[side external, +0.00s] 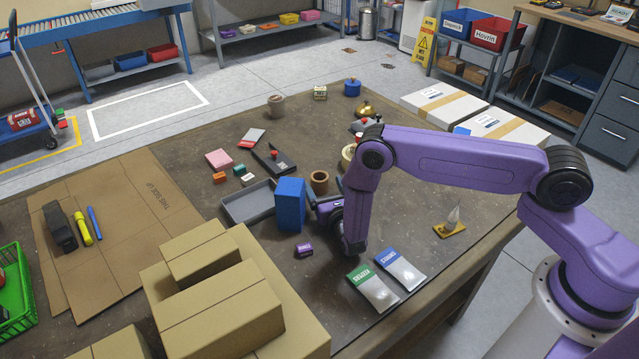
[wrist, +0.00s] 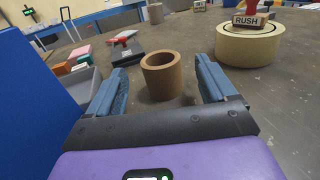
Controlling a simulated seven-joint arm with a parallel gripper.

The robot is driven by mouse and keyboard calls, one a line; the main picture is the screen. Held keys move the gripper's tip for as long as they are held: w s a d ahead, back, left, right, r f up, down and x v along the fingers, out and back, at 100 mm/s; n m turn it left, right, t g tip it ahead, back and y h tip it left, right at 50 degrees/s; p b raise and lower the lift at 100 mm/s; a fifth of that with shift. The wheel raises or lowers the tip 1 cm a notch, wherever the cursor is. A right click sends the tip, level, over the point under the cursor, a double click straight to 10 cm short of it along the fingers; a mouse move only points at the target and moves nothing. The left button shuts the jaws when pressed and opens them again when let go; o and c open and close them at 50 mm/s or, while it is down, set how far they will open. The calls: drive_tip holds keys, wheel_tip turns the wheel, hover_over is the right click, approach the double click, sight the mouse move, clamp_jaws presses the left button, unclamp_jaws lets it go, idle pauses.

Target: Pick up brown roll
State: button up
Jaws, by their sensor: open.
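The brown roll (side external: 319,182) stands upright on the dark table, with its hollow opening facing up. It also shows in the wrist view (wrist: 161,82), standing between the two blue fingers in the picture. My gripper (side external: 325,192) is open and low over the table, pointing away toward the roll. In the wrist view, my gripper (wrist: 160,84) has one finger on each side of the roll with visible gaps. I cannot tell how deep the roll sits between the fingertips. Nothing is held.
A tall blue box (side external: 290,205) stands close to the left finger, by a grey tray (side external: 248,203). A tan tape roll (wrist: 247,48) with a RUSH stamp (wrist: 249,20) on it lies to the right.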

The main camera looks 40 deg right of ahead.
sight(317, 172)
drive_tip(key=shift+x, duration=3.35)
drive_tip(key=c, duration=1.1)
